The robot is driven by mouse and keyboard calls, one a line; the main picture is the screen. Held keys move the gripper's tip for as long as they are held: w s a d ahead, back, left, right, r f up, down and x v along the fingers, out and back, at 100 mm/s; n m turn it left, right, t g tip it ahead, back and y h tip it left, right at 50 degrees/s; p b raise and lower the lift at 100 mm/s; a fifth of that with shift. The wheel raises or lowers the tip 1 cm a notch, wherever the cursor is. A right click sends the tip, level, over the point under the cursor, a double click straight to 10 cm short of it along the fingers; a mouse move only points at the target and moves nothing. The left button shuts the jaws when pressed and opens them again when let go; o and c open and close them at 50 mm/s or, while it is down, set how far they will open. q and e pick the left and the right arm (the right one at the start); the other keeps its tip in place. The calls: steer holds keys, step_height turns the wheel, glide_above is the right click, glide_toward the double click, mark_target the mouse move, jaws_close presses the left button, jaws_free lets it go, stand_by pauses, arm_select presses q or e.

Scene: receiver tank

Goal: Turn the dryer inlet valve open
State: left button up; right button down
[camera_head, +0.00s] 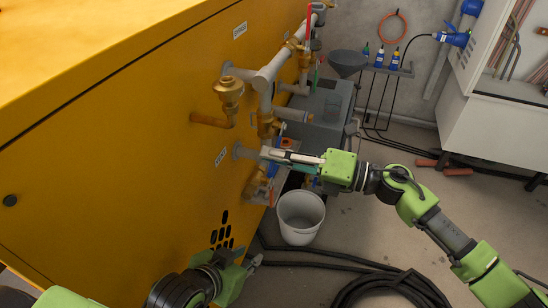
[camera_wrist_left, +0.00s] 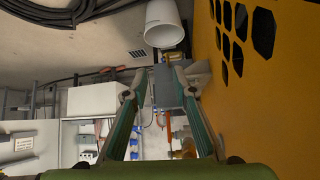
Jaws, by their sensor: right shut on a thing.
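The pipework with brass valves stands along the side of the yellow cabinet in the head view. My left gripper (camera_head: 252,265) is low by the cabinet, apart from the valves. In the left wrist view its fingers (camera_wrist_left: 161,72) are spread and empty.
The yellow cabinet (camera_head: 110,150) fills the left side. A white bucket (camera_head: 300,218) stands on the floor below the pipes. A black hose (camera_head: 380,285) lies coiled in front. A grey box (camera_head: 325,110) and a funnel (camera_head: 347,62) are behind. Floor at right is partly clear.

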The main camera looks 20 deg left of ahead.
steer(key=shift+f, duration=0.1)
stand_by(0.4)
steer(key=c, duration=2.1)
jaws_free()
steer(key=shift+d, duration=0.15)
steer(key=d, duration=1.1)
steer(key=shift+s+d, duration=0.15)
steer(key=shift+d, duration=0.25)
